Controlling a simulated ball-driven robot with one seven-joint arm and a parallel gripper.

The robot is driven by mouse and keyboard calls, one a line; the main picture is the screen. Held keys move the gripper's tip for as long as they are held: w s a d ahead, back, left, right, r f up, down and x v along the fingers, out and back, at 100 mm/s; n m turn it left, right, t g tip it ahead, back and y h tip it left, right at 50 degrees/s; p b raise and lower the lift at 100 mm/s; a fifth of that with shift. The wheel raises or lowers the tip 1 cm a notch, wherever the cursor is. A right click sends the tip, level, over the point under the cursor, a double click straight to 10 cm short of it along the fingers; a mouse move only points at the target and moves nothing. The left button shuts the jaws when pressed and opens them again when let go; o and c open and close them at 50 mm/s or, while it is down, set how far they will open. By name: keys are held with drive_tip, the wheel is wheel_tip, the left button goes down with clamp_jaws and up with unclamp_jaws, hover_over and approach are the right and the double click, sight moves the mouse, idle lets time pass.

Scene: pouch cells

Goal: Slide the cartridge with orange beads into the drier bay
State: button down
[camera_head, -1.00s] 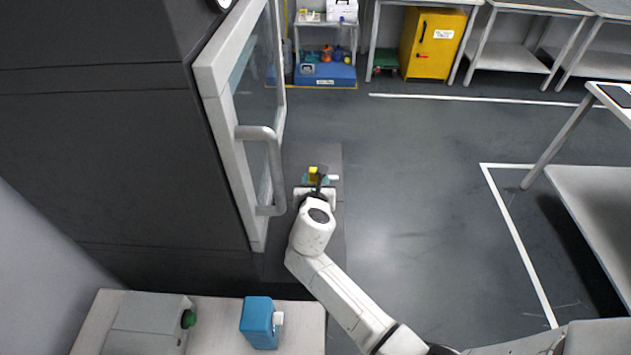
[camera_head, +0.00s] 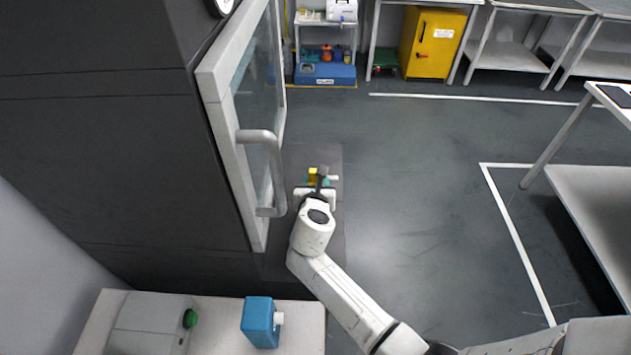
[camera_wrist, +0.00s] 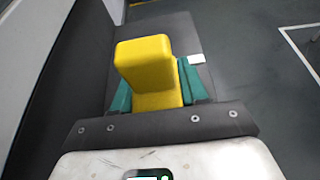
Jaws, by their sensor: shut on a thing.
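My gripper (camera_head: 318,183) is held out over a dark grey strip of floor, beside the open glazed door. In the wrist view, a yellow block (camera_wrist: 145,62) stands between the teal finger parts of my gripper (camera_wrist: 157,92), and my gripper is shut on it. The yellow block (camera_head: 312,174) looks small in the head view, with dark and white bits beside it. I cannot tell whether it is part of the cartridge. No orange beads show. I cannot make out the drier bay in either view.
A tall dark cabinet (camera_head: 100,130) fills the left, its framed glass door (camera_head: 222,110) and bar handle (camera_head: 275,165) close to my gripper. A blue container (camera_head: 258,322) stands on a low bench below. A yellow cabinet (camera_head: 432,42) stands far back. Open floor lies right.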

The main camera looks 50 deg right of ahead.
drive_tip(key=shift+f+b, duration=2.7)
drive_tip(key=shift+f, duration=0.8)
drive_tip(key=c, duration=0.9)
unclamp_jaws()
drive_tip(key=shift+c, duration=0.2)
drive_tip(key=o, duration=0.4)
drive_tip(key=shift+s+f, duration=0.1)
drive_tip(key=v, duration=1)
drive_tip(key=shift+s+a+r+p, duration=0.1)
drive_tip(key=shift+a+r+p, duration=0.2)
drive_tip(key=shift+a+p, duration=0.1)
